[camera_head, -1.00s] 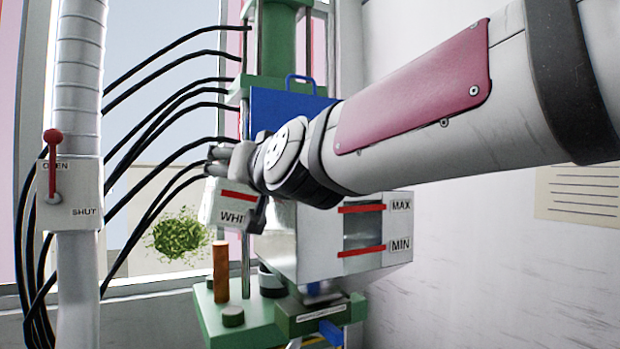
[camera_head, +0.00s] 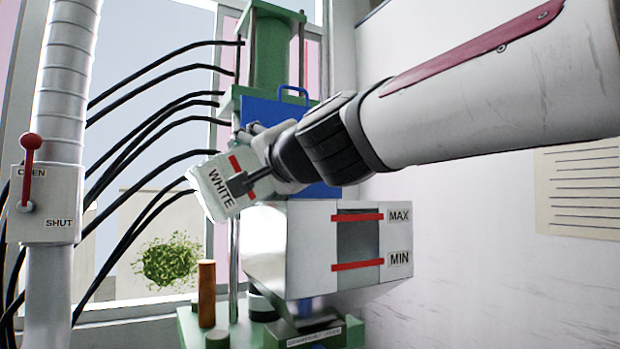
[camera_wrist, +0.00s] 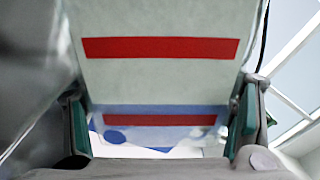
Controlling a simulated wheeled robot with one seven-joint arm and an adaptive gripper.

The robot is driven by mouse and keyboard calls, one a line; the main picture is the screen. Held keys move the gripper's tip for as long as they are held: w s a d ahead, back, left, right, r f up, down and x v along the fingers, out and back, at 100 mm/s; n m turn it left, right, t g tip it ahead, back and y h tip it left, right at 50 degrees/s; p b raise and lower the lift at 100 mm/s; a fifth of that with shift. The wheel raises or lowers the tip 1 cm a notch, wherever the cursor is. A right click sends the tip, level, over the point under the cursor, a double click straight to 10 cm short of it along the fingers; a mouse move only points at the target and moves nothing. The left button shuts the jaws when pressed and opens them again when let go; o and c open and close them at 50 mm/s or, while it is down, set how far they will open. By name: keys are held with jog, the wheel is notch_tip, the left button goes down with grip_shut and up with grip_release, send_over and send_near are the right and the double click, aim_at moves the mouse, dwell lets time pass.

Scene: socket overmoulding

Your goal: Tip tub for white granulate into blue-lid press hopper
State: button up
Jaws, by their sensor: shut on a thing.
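The pale tub (camera_head: 217,205) labelled WHITE is in my gripper (camera_head: 245,181), at the upper left side of the press hopper. It is tilted steeply clockwise in the head view, its upper end leaning right. Its mouth and contents are hidden there. In the wrist view, the tub (camera_wrist: 160,72) with a red band sits between the two fingers of my gripper (camera_wrist: 160,118). The metal hopper (camera_head: 310,248) has a window with red MAX and MIN marks; its fill is unclear. Its blue lid (camera_head: 262,112) stands raised behind my wrist.
A grey pipe (camera_head: 65,110) with a red OPEN/SHUT lever (camera_head: 30,158) stands at left. Black hoses (camera_head: 150,112) run to the press. An orange-brown cylinder (camera_head: 206,290) stands on the green base (camera_head: 190,325). A wall is close on the right.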

jog(key=shift+w+d+r+m+b, duration=0.35)
jog(key=shift+w+d+m, duration=0.35)
jog(key=shift+d, duration=0.3)
jog(key=shift+w+d+r+m+b, duration=0.2)
jog(key=shift+w+d+r+m, duration=0.1)
jog(key=shift+w+d+m, duration=0.5)
jog(key=m, duration=0.2)
jog(key=d+r+m, duration=0.1)
jog(key=m, duration=0.1)
jog(key=d+m+p, duration=0.1)
jog(key=shift+w+d+r+m, duration=0.1)
jog(key=shift+w+r+m, duration=0.25)
jog(key=shift+w+m, duration=0.05)
dwell(0.4)
jog(key=n, duration=0.1)
jog(key=n+b, duration=0.1)
jog(key=n, duration=0.1)
jog(key=shift+s+a+f, duration=0.4)
